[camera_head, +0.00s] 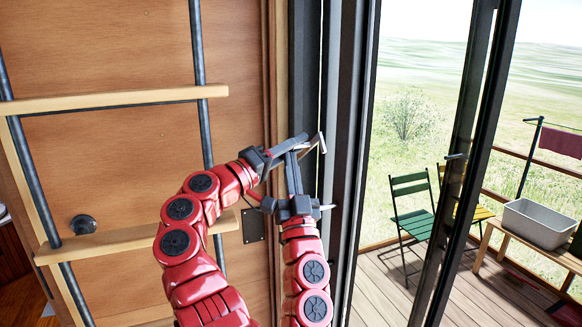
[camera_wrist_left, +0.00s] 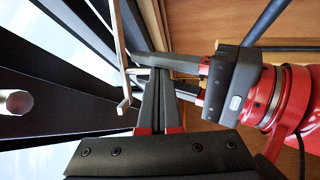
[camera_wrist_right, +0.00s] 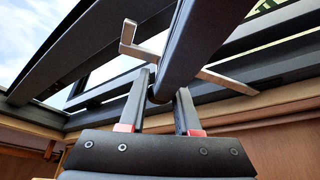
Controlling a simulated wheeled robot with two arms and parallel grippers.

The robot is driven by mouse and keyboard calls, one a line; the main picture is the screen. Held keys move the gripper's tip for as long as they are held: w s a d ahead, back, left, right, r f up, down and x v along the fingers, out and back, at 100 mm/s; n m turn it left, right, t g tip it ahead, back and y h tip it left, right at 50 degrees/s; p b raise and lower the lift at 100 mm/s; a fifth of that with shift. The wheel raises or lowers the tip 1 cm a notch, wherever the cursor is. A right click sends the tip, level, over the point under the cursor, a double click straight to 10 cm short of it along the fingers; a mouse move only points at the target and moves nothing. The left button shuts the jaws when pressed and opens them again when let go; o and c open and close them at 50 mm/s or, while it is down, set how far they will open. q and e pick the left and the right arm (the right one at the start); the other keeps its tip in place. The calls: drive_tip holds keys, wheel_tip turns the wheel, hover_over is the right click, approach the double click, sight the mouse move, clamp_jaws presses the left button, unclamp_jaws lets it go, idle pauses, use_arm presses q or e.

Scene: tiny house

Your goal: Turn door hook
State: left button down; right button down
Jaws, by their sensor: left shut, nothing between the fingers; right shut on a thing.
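The door hook, a thin pale metal piece with bent ends, stands by the dark door frame in the head view (camera_head: 320,143). It shows in the left wrist view (camera_wrist_left: 121,50) and in the right wrist view (camera_wrist_right: 128,40). My left gripper (camera_wrist_left: 158,82) is shut and empty, with its fingertips close beside the hook. My right gripper (camera_wrist_right: 164,88) has its fingers on either side of a dark bar (camera_wrist_right: 195,50), which crosses in front of the hook. I cannot tell whether the bar is part of the hook. My two grippers meet closely in the head view, partly hiding each other.
A wooden wall (camera_head: 130,150) with a ladder (camera_head: 110,100) is on the left. The glass door's dark frame (camera_head: 350,150) is close on the right. Beyond it, a deck (camera_head: 375,285) holds a green chair (camera_head: 412,205) and a grey tub (camera_head: 540,222).

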drive_tip(key=shift+s+f, duration=0.1)
use_arm(q)
drive_tip(key=shift+w+a+r, duration=0.1)
drive_tip(key=shift+w+r, duration=0.25)
drive_tip(key=shift+r, duration=0.35)
use_arm(e)
drive_tip(key=shift+f, duration=0.1)
drive_tip(key=c, duration=0.7)
unclamp_jaws()
use_arm(q)
drive_tip(key=shift+w, duration=0.1)
use_arm(e)
drive_tip(key=shift+o, duration=0.2)
